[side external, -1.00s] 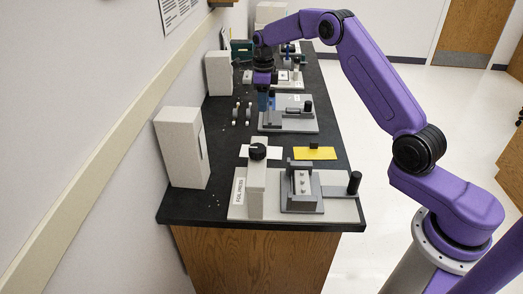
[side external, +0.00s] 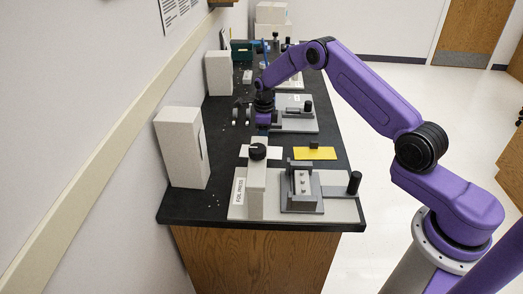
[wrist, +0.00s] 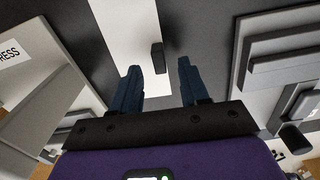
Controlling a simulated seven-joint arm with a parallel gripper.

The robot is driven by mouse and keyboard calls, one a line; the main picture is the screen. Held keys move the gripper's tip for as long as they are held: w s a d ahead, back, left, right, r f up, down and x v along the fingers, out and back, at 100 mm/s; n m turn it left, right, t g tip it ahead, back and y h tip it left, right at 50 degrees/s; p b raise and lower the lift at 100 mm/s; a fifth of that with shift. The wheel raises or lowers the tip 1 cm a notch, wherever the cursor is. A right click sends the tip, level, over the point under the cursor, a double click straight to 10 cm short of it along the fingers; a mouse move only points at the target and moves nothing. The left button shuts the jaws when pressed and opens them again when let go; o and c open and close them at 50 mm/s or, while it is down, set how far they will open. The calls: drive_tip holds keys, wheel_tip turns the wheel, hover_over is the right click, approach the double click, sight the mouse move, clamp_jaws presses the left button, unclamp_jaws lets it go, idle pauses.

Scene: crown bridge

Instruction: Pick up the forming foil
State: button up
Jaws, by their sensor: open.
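A flat white sheet, which appears to be the forming foil (side external: 274,154), lies on the dark bench behind the foil press. It also shows as a white strip in the wrist view (wrist: 125,30), with a small dark upright block (wrist: 157,57) at its right edge. My gripper (wrist: 159,68) is open and empty, pointing down, with its two blue fingers on either side of the block in that picture. I cannot tell how high the fingertips are above the block. In the side view my gripper (side external: 263,129) is just beyond the sheet, and the press's knob hides part of the sheet.
The foil press (side external: 257,190) with its black knob stands at the near end. Beside it is a grey fixture (side external: 303,190) with a black handle. A yellow card (side external: 325,154) with a dark block lies right. Another grey device (side external: 299,124) stands behind. Pale boxes (side external: 181,150) line the wall.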

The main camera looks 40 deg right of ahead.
drive_tip(key=shift+f, duration=1.2)
clamp_jaws()
